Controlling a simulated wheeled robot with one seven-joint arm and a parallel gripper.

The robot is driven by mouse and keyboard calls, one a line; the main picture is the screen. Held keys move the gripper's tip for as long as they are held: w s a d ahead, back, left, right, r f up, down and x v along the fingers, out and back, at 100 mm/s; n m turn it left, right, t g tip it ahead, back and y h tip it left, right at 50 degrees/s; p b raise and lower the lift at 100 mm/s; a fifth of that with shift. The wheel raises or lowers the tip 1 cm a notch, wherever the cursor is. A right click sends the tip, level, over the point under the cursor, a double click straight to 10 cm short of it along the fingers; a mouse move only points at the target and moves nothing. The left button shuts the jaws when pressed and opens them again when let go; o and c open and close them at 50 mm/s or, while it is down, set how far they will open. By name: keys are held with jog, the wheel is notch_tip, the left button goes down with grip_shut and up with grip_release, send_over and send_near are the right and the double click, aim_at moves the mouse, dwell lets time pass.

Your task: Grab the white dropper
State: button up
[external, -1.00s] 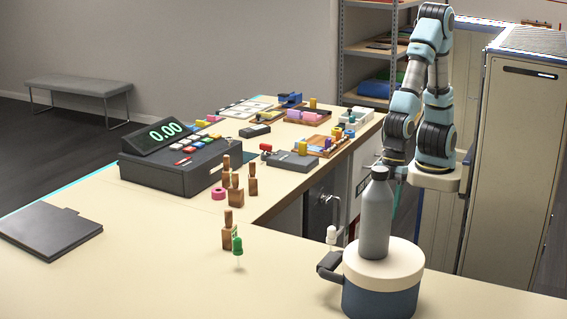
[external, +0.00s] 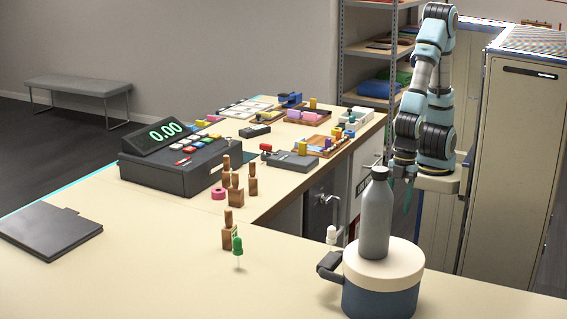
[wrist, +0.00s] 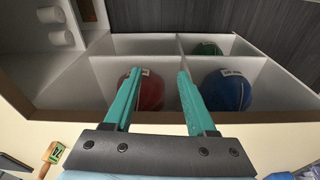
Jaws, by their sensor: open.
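The white dropper (external: 331,235) stands near the counter's inner edge in the external view, left of the grey bottle and just behind the dark handle of the pot. Only its pale bulb shows clearly; its lower part is hard to make out. I cannot pick it out in the wrist view. My gripper (external: 407,194) hangs low beyond the counter, behind and right of the grey bottle, well apart from the dropper. In the wrist view my gripper (wrist: 158,78) has two teal fingers spread apart with nothing between them.
A grey bottle (external: 375,220) stands on a lidded blue pot (external: 381,300), close to the dropper's right. A green dropper (external: 238,247) and wooden stamps (external: 228,232) stand to the left. In the wrist view, divided compartments hold a red ball (wrist: 150,95) and a blue ball (wrist: 226,88).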

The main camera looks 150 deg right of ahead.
jog(key=shift+o, duration=0.5)
